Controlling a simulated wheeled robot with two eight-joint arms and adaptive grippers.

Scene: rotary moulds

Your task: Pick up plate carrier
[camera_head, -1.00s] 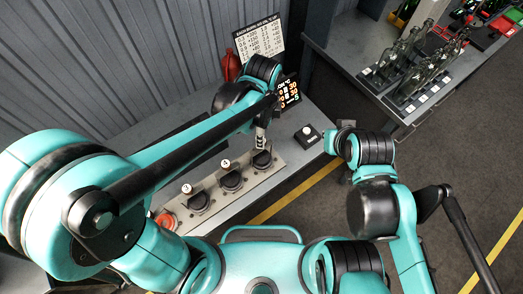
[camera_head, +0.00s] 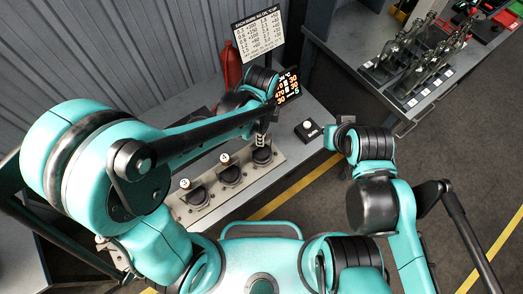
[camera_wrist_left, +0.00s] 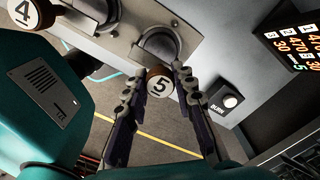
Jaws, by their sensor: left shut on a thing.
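In the head view my left arm reaches over a bench to a row of numbered lever knobs, and its gripper (camera_head: 261,140) is at the far right lever. In the left wrist view the left gripper (camera_wrist_left: 154,92) has its fingers on either side of the round brown-rimmed knob marked 5 (camera_wrist_left: 159,84), shut on it. The knob sits below a dark rounded housing (camera_wrist_left: 160,45). I cannot tell which thing is the plate carrier.
A small box with a white button (camera_head: 308,130) sits right of the levers. A dark display (camera_head: 288,88) with lit numbers and a red extinguisher-like object (camera_head: 232,66) stand behind. Another numbered knob (camera_head: 225,158) is left of my gripper. Dark floor separates the benches.

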